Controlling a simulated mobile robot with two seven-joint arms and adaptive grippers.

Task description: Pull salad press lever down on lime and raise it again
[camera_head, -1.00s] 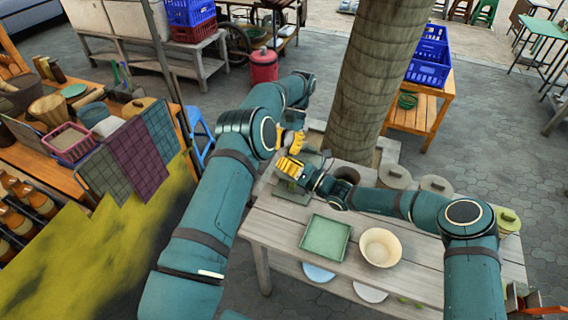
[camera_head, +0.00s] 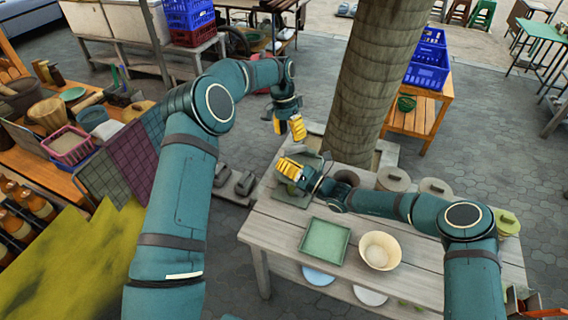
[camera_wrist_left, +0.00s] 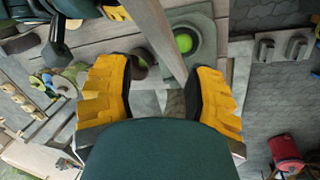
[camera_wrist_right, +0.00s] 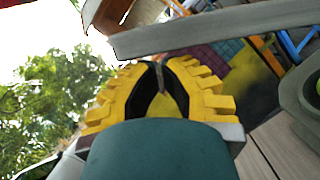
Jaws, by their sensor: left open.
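The grey press stands at the table's far left corner. Its round cup (camera_wrist_left: 200,55) holds a green lime (camera_wrist_left: 184,42) in the left wrist view. The long grey lever (camera_wrist_left: 155,30) crosses beside the lime; it also spans the right wrist view (camera_wrist_right: 215,32) above the fingers. My left gripper (camera_head: 288,129) is open, fingers down, above and behind the press, with nothing between its fingers (camera_wrist_left: 160,80). My right gripper (camera_head: 291,169) is beside the press; its fingertips (camera_wrist_right: 160,72) are close together, with a thin grey strip showing between them. Whether they grip it is unclear.
A green tray (camera_head: 326,222) and a cream bowl (camera_head: 380,248) stand on the table's front part. Lidded pots (camera_head: 393,178) line its back right edge. A thick trunk (camera_head: 377,75) rises just behind the table. Grey blocks (camera_head: 244,182) lie on the ground left of the table.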

